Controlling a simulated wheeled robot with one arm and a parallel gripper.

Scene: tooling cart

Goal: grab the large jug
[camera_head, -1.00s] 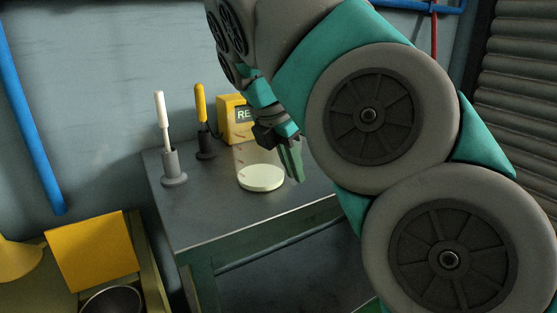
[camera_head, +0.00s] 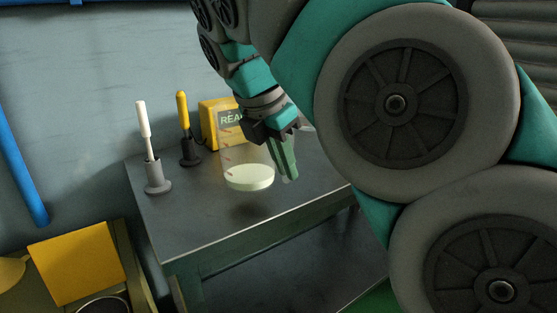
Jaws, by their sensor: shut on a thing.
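The large jug (camera_head: 249,179) shows as a see-through body with a pale greenish-white round layer at its bottom. Its clear walls are hard to make out against the cart. It hangs a little above the cart top (camera_head: 190,225), with a dark shadow under it. My gripper (camera_head: 284,160) is at the jug's right side, green fingers pointing down, shut on it. The exact place of contact is hard to see, as the fingers overlap and the jug is clear.
A yellow panel (camera_head: 76,264) is at lower left. The cart's front area is clear.

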